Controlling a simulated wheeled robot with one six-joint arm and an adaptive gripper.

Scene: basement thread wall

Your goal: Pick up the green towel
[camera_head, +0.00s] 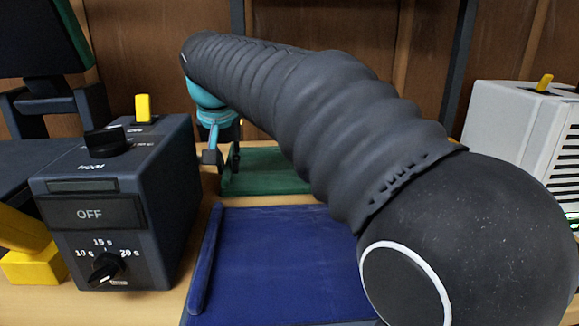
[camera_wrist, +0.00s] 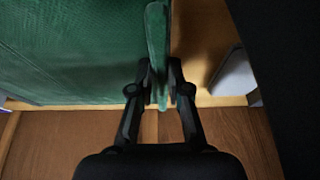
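The green towel (camera_head: 265,172) lies flat on the wooden surface behind a blue towel in the head view, with a raised, rolled edge on its left. It fills the upper left of the wrist view (camera_wrist: 75,50). My gripper (camera_head: 228,165) is at that left edge, pointing down. In the wrist view my gripper's fingers (camera_wrist: 160,88) are drawn in on both sides of the raised edge and appear to press on it. My arm hides the right part of the towel in the head view.
The blue towel (camera_head: 280,262) lies in front, also with a rolled left edge. A dark control box (camera_head: 120,205) with knobs stands at left, close to my gripper. A light grey machine (camera_head: 510,135) stands at right. A wooden wall (camera_head: 350,25) closes the back.

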